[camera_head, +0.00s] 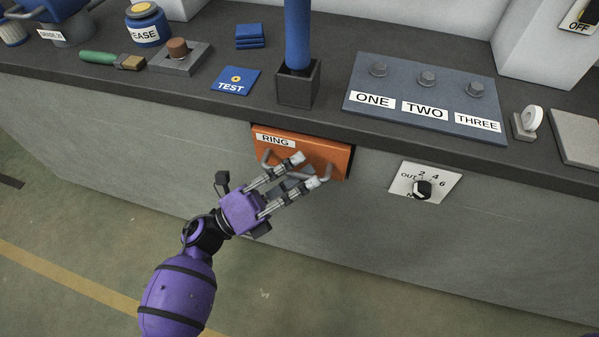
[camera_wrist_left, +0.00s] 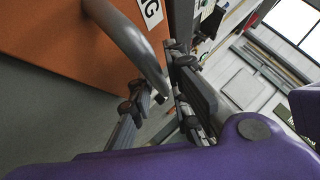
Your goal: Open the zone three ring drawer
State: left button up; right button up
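The orange drawer (camera_head: 340,160) labelled RING sits under the dark bench top, and its front looks close to the bench face. Its grey bar handle (camera_head: 327,173) is partly hidden behind my fingers. My left gripper (camera_head: 306,170) is at the handle with its two fingers apart. In the left wrist view the handle (camera_wrist_left: 132,40) runs down toward the space between the fingers (camera_wrist_left: 160,105), beside the orange drawer front (camera_wrist_left: 60,40). I cannot tell whether the fingers touch the bar. My right gripper is not in view.
On the bench stand a blue panel (camera_head: 400,107) marked ONE, TWO, THREE, a dark square holder (camera_head: 298,90) with a blue post, and a blue TEST card (camera_head: 236,80). A dial plate (camera_head: 405,185) is right of the drawer. The floor in front is clear.

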pick_arm(q)
grip_shut()
jog(key=s+a, duration=0.3)
jog(key=s, duration=0.6)
jog(key=s+a+p, duration=0.1)
jog(key=s+a, duration=0.2)
jog(key=s, duration=0.6)
jog(key=shift+s, duration=0.2)
jog(key=shift+o, duration=2.4)
grip_release()
jog(key=shift+a, duration=0.1)
